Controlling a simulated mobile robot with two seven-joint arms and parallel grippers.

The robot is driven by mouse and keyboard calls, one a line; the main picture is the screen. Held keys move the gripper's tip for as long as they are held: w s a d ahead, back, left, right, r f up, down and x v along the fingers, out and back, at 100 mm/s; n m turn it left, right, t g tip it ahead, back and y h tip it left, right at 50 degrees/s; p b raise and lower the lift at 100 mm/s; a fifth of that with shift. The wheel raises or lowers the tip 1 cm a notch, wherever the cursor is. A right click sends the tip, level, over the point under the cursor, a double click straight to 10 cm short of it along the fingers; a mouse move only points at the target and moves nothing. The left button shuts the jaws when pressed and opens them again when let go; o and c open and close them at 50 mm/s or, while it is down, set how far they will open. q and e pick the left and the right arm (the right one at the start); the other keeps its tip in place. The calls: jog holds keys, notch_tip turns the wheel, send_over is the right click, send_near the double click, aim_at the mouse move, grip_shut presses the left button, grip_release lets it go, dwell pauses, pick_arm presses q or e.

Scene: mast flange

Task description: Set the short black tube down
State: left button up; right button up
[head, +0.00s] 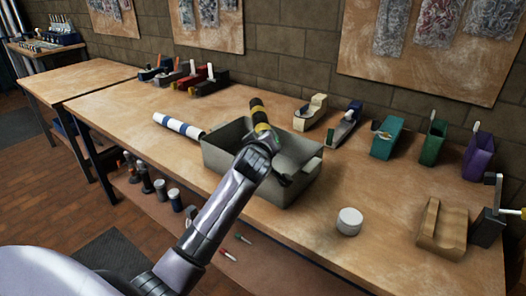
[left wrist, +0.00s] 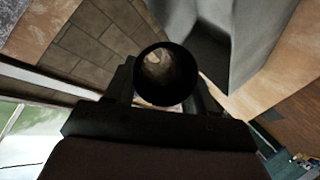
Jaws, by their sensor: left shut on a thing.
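In the left wrist view the tube's dark round open end (left wrist: 167,76) shows between the fingers. My forearm and wrist hide part of the bin's front and inside. My right gripper is not in view.
A blue-and-white banded tube (head: 180,126) lies left of the bin. A white cylinder (head: 349,221) and a wooden cradle (head: 436,231) stand to the right. Coloured holders (head: 388,142) line the back.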

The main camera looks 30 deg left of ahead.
pick_arm(q)
jog(key=shift+f, duration=1.35)
